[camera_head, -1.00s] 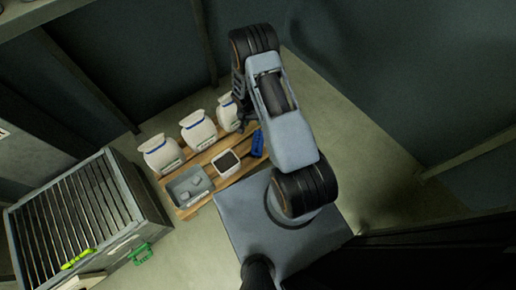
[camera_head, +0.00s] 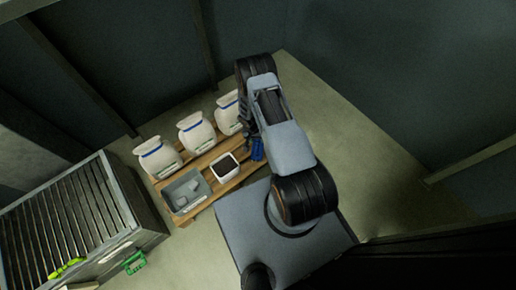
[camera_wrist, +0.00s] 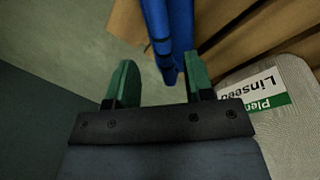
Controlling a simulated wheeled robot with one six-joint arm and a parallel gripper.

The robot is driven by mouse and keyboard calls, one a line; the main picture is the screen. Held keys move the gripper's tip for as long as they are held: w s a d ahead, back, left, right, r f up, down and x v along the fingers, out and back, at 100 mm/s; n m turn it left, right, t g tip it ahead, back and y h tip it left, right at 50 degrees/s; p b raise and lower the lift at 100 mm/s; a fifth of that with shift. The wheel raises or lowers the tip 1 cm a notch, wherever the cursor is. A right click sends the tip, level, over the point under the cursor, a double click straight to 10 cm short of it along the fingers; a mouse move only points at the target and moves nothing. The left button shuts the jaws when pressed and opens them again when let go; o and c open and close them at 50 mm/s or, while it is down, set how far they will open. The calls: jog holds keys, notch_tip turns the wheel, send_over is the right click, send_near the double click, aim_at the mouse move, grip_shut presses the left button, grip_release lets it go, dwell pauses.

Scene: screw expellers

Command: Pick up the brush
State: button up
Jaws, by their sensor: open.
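A long blue object (camera_head: 257,150), which may be the brush, is at the right end of the wooden pallet in the head view, partly covered by my arm. In the wrist view, the blue object (camera_wrist: 172,30) comes down from the top edge. Its lower end lies between the lines of my two green fingers, nearer the right one. My gripper (camera_wrist: 160,83) is open and holds nothing. Whether a finger touches the blue object I cannot tell. Bristles do not show clearly.
White sacks (camera_head: 197,133) stand along the back of the pallet (camera_head: 228,184). A grey bin (camera_head: 185,191) and a white tub with dark contents (camera_head: 224,168) sit in front. A slatted machine (camera_head: 75,215) with a green part (camera_head: 134,263) and a yellow-green item (camera_head: 66,269) stands left.

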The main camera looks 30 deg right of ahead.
aim_at(258, 142)
notch_tip(258, 142, down, 4)
jog(key=shift+s+d+f+b, duration=0.1)
jog(key=shift+d+f+b, duration=0.05)
jog(key=shift+b, duration=0.7)
jog(key=shift+c, duration=0.5)
grip_shut()
